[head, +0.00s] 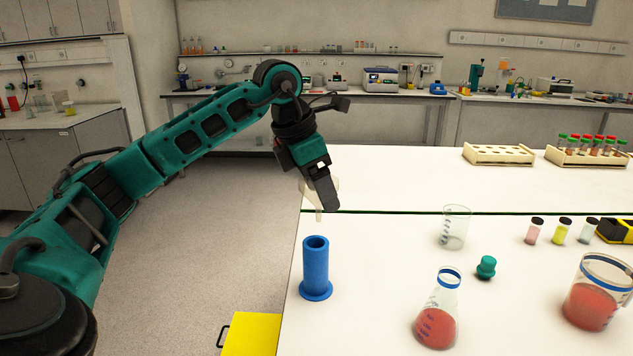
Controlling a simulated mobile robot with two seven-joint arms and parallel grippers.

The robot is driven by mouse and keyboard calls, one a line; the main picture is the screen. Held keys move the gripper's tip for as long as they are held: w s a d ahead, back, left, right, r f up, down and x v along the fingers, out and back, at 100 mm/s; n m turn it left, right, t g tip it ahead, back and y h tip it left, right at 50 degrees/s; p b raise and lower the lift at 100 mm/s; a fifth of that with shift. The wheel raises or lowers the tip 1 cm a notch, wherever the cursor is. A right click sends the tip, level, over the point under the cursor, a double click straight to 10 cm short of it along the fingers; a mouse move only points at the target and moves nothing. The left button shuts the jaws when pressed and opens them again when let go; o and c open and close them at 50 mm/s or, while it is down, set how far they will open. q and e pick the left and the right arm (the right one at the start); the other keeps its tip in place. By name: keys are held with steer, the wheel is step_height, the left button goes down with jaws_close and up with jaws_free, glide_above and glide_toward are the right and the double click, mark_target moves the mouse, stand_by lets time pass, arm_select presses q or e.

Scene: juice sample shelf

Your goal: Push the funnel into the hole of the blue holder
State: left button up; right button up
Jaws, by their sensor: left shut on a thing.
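The blue holder (316,268) stands upright near the left edge of the white table, with its round hole facing up. My left gripper (322,188) is shut on the funnel (319,206), which is pale and translucent. The funnel's cone is partly hidden behind the fingers and its narrow stem points down. The stem's tip shows above the holder's opening in the picture, apart from it. I cannot tell how well the two line up in depth. My right gripper is not in view.
An Erlenmeyer flask with red liquid (436,322), a clear beaker (454,228), a teal stopper (486,267) and a larger vessel of red liquid (592,303) stand right of the holder. Small vials (561,231) and tube racks (498,155) are farther back. The table around the holder is clear.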

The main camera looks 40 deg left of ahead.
mark_target(316, 204)
arm_select(q)
steer(key=shift+a+r+n, duration=0.2)
steer(key=shift+a+n, duration=0.15)
steer(key=shift+n, duration=0.15)
steer(key=shift+f+b, duration=2.1)
steer(key=shift+f, duration=0.25)
steer(key=shift+r, duration=0.15)
steer(key=shift+s+p, duration=0.1)
steer(key=shift+p, duration=0.25)
steer(key=shift+f+b, duration=1.5)
steer(key=shift+f, duration=0.85)
steer(key=o, duration=1)
